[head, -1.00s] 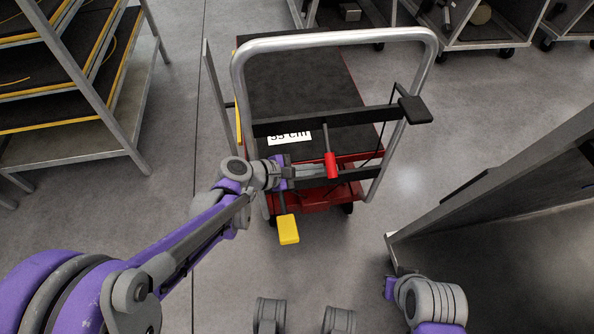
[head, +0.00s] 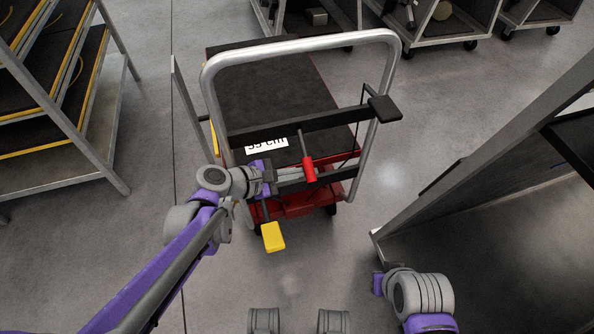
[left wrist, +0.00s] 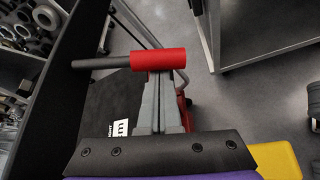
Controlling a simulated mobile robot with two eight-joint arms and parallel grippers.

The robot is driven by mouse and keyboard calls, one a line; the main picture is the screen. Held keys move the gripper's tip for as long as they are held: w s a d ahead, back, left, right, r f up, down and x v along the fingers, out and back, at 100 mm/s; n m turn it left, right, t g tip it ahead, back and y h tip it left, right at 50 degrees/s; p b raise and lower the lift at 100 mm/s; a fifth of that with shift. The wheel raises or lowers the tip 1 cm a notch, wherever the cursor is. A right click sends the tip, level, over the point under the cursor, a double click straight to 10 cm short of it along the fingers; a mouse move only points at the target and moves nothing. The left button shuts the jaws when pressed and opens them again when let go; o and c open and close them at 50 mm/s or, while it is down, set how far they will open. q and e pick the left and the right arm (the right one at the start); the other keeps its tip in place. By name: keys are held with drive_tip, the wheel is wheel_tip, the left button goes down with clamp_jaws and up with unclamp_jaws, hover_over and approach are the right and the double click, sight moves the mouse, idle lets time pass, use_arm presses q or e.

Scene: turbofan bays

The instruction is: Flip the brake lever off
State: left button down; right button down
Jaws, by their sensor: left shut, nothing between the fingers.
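The brake lever is a dark rod with a red grip (head: 309,169), hanging from the black crossbar of a push cart (head: 292,42). In the left wrist view the red grip (left wrist: 158,60) lies crosswise right at my fingertips. My left gripper (head: 300,175) is shut and empty, with its grey fingers reaching to the lever's red end. In the left wrist view the shut fingers (left wrist: 160,95) end at the grip; I cannot tell whether they touch it. My right arm is at the lower right, and its fingers do not show clearly.
A yellow pedal (head: 273,237) sits low at the cart's near side, just below my left gripper. A black pad (head: 385,108) juts from the cart's right upright. A shelf rack (head: 60,110) stands left, a large grey panel (head: 480,190) right.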

use_arm(q)
drive_tip(key=shift+s+r, duration=0.15)
drive_tip(key=shift+r, duration=0.15)
drive_tip(key=shift+s+d+r+n+g+p, duration=0.1)
drive_tip(key=shift+s+r+n+g+p, duration=0.1)
drive_tip(key=shift+r+n+g+p, duration=0.3)
drive_tip(key=shift+s+d+r+n+g+p, duration=0.1)
drive_tip(key=shift+s+r+n+g+p, duration=0.1)
drive_tip(key=shift+r+n+g+p, duration=0.25)
wheel_tip(320, 180, up, 8)
drive_tip(key=n+g+h+p, duration=0.2)
drive_tip(key=n+g+p, duration=0.2)
drive_tip(key=shift+w, duration=0.15)
drive_tip(key=shift+a+n+g, duration=0.1)
drive_tip(key=shift+n+g, duration=0.15)
